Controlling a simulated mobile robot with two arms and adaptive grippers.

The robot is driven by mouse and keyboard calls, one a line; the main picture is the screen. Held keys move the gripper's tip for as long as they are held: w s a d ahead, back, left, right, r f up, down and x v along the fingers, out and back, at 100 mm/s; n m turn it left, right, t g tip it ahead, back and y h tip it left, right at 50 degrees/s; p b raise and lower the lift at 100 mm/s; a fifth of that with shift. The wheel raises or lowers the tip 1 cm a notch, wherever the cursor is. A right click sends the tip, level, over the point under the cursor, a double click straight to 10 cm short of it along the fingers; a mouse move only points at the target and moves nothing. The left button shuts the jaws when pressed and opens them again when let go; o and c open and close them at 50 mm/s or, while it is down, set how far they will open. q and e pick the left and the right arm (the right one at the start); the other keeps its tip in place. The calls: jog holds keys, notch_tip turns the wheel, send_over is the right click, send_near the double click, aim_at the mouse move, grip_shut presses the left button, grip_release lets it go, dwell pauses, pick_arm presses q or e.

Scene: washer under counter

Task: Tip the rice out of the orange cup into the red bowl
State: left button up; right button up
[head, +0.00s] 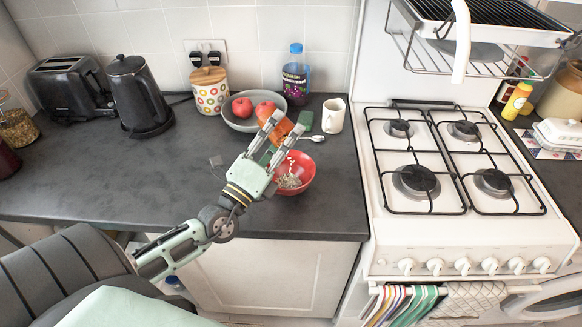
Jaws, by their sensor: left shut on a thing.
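My left gripper (285,125) reaches in from the lower left and is shut on the orange cup (280,133). The cup looks tilted and is partly hidden between the fingers. The red bowl (304,170) stands on the dark counter just below and right of the fingers, partly covered by the gripper. Pale rice (289,181) shows in the bowl. I cannot see inside the cup. My right gripper is out of view.
A grey bowl with red apples (242,107), a bottle (295,77) and a cream mug (333,116) stand behind. The kettle (138,95) and toaster (70,84) are left. The gas stove (450,170) is right. The counter (110,185) is clear at left front.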

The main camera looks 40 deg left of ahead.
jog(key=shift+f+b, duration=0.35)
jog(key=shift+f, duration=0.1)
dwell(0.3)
